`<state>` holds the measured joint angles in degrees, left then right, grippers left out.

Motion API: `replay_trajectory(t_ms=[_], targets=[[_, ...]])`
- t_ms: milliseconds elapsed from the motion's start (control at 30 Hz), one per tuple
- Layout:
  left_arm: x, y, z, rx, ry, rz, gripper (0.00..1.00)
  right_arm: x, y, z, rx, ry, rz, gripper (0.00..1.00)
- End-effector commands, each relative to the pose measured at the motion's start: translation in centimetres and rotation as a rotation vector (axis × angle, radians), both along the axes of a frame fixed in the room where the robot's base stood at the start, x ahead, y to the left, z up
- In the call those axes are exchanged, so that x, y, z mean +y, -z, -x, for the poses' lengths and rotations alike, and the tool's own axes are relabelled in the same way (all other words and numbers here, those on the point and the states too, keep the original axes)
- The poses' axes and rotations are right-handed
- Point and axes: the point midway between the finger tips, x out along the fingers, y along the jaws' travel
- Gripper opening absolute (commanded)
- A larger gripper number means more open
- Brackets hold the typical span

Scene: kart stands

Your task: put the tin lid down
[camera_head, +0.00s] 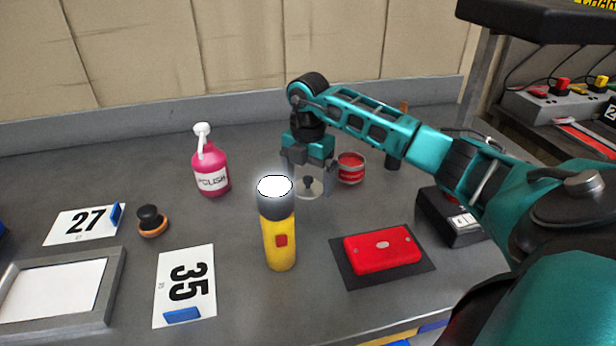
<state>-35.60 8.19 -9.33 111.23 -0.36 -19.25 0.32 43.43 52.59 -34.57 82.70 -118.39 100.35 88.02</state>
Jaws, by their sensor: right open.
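The tin lid (313,190), a pale grey disc with a dark knob, is at the middle of the counter, directly under my right gripper (309,180). It appears to lie flat on the counter. The gripper points down and is open, with its fingers on either side of the lid's knob; I cannot tell whether they touch it. The red tin (351,170) stands just to the right of the gripper and shows red inside, with no lid on it. My left gripper is not in view.
A yellow flashlight (279,240) stands upright close in front of the lid. A pink polish bottle (211,170) stands to the left. A red box (383,250) lies on a dark mat at front right. A black box (450,217) sits beneath my right arm. Cards and a grey tray (112,285) lie at left.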

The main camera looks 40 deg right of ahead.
Motion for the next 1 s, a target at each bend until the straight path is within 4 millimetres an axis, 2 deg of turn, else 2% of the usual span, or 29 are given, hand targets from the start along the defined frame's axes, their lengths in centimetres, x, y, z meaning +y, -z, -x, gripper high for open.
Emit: replay_trajectory(t_ms=[167,267,500,700,833,1000], targets=[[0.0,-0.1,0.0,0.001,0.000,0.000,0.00,0.0,-1.0,0.0,-0.002,0.000,0.000,0.95],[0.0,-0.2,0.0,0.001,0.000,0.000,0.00,0.0,-2.7,-0.1,-0.005,0.000,0.001,0.95],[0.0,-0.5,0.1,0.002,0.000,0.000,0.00,0.0,-8.0,-0.1,-0.004,0.000,0.001,0.95],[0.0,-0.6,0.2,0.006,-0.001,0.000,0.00,0.0,-11.2,-0.1,-0.002,0.001,0.000,0.95],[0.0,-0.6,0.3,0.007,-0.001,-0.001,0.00,0.0,-12.1,0.0,0.000,0.000,0.000,0.95],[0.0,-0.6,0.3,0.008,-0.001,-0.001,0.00,0.0,-12.3,0.0,0.001,0.000,-0.001,0.95]])
